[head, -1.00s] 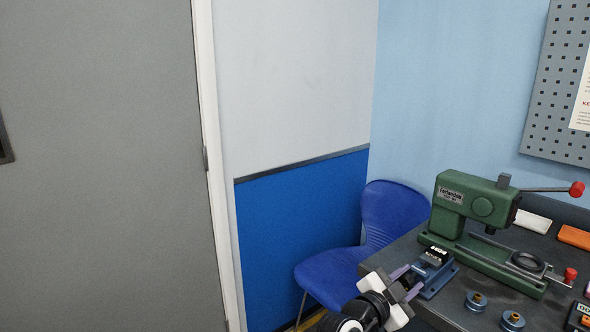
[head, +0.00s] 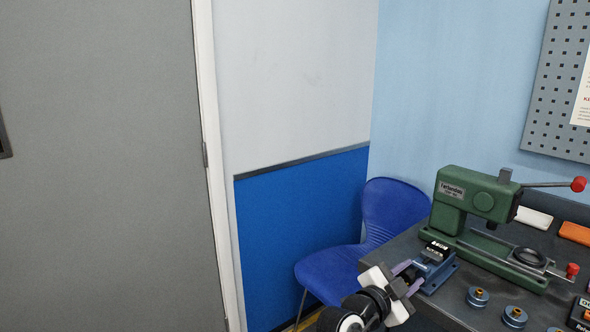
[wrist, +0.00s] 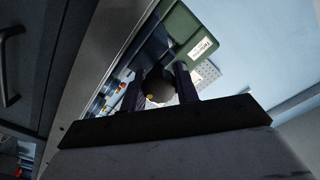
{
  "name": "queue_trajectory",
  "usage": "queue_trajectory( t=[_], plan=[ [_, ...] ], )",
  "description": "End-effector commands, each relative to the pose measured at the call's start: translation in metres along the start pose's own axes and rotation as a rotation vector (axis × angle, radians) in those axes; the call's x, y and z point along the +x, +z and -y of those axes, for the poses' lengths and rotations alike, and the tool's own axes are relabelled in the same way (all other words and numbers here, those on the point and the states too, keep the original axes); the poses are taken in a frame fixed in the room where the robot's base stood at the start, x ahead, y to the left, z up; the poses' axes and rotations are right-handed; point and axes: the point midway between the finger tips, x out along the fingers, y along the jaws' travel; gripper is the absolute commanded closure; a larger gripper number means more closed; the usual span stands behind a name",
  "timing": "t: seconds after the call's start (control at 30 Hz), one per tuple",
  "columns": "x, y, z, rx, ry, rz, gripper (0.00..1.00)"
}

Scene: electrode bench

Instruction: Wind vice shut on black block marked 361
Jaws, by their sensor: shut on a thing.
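The small blue vice (head: 440,276) stands at the near left edge of the dark bench, beside the green press. A black block (head: 436,251) with white marking sits at the vice's top; the marking is too small to read. My gripper (head: 409,276) reaches in from the lower left, at the vice's near left end. The fingers hide part of the handle. I cannot tell how far the vice jaws are from the block.
The green press (head: 480,201) with a red-knobbed lever stands just behind the vice. Round blue-and-brass pieces (head: 478,296) sit to the right on the bench. A blue chair (head: 385,222) stands at the bench's left. White (head: 534,218) and orange (head: 574,233) blocks lie at the back.

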Motion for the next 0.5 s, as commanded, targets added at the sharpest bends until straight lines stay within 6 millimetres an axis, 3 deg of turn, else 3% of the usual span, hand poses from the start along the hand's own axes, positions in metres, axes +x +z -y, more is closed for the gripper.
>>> queue_trajectory(
  t=[0.03,0.07,0.17,0.5],
  plan=[
    [-0.0002,0.0009,-0.0004,-0.001,0.001,0.002,0.99],
    [-0.0002,0.0009,-0.0004,-0.001,0.001,0.002,0.67],
    [-0.0002,0.0008,-0.0003,-0.001,0.001,0.002,0.54],
    [-0.0021,0.0008,-0.0002,-0.001,0.0,0.001,0.51]
  ],
)
